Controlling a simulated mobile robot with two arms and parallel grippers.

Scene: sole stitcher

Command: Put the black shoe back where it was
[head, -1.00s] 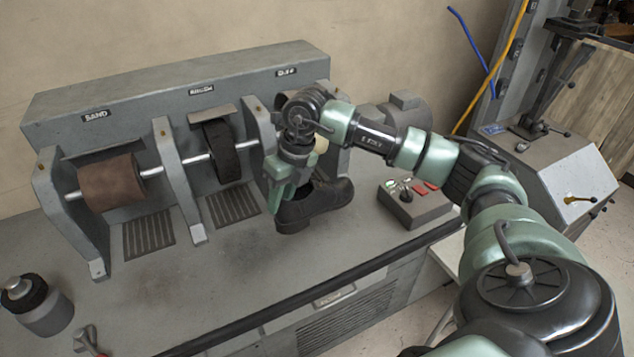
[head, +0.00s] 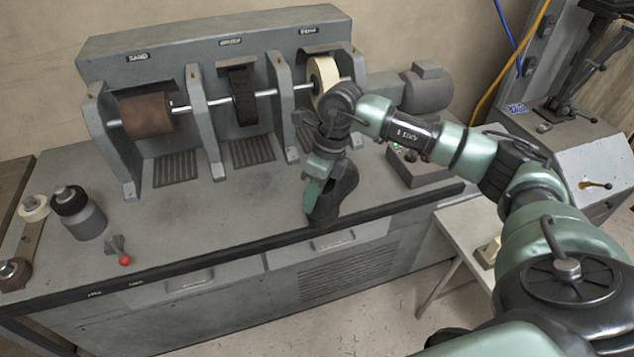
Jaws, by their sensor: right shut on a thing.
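The black shoe (head: 343,189) is at the front edge of the grey workbench (head: 240,213), right of its middle. My right gripper (head: 316,192) is shut on the shoe, with its green fingers at the shoe's left side. The shoe looks tilted, and part of it is hidden behind the gripper. I cannot tell whether it touches the bench. My left gripper is not in view.
A machine with a brown sanding drum (head: 146,114), a black brush wheel (head: 243,96) and a pale wheel (head: 324,75) stands at the back. A switch box (head: 418,168) is right of the shoe. A jar (head: 80,214) and a red-knobbed lever (head: 124,259) are at left. A low white table (head: 462,235) stands at right.

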